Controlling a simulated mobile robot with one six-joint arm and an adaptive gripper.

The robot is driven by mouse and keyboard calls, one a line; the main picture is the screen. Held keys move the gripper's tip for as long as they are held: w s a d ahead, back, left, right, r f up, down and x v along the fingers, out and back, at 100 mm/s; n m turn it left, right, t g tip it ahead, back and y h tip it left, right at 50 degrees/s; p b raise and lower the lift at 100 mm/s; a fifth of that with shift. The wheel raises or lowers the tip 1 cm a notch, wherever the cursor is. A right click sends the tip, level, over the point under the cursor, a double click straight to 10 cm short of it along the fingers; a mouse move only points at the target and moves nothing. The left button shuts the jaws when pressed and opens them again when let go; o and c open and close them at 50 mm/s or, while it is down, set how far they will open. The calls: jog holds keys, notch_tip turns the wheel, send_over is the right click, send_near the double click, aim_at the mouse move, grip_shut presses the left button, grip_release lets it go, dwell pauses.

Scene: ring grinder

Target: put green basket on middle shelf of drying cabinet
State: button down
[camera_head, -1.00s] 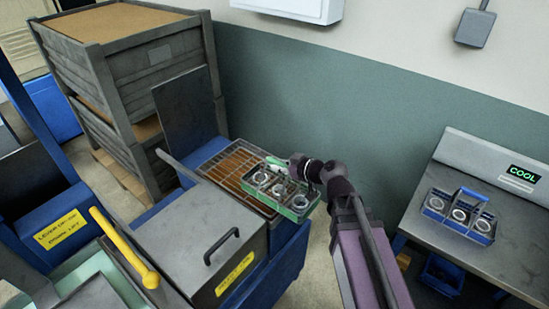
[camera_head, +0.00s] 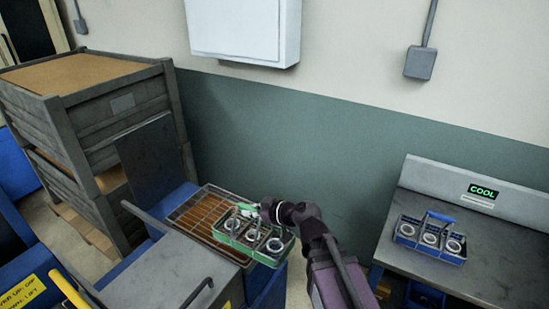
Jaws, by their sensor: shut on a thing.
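The green basket (camera_head: 274,258) holds several metal rings and sits at the right end of a wire-grid rack (camera_head: 190,207) on the blue machine. Whether it rests on the rack or hangs just above it, I cannot tell. My gripper (camera_head: 266,211) is at the basket's handle, shut on it; the arm and wrist hide part of the basket's right side. The drying cabinet and its middle shelf are not recognisable in view.
A blue basket (camera_head: 406,233) with rings stands on a grey bench (camera_head: 490,268) under a COOL display (camera_head: 483,191). Stacked grey crates (camera_head: 95,120) stand at left. A grey machine cover (camera_head: 175,262) adjoins the rack. A white box (camera_head: 243,28) hangs on the wall.

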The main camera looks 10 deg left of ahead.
jog(key=shift+r+p, duration=3.45)
jog(key=shift+r, duration=0.1)
notch_tip(320, 180, down, 7)
jog(key=b, duration=0.7)
jog(key=shift+f, duration=0.1)
notch_tip(320, 180, up, 7)
jog(key=p, duration=0.7)
jog(key=shift+r, duration=0.2)
notch_tip(320, 180, down, 7)
jog(key=b, duration=0.7)
jog(key=shift+f, duration=0.2)
jog(key=shift+r, duration=0.2)
notch_tip(320, 180, up, 7)
jog(key=p, duration=0.7)
jog(key=shift+f, duration=0.1)
notch_tip(320, 180, down, 7)
jog(key=b, duration=0.7)
jog(key=shift+f, duration=0.1)
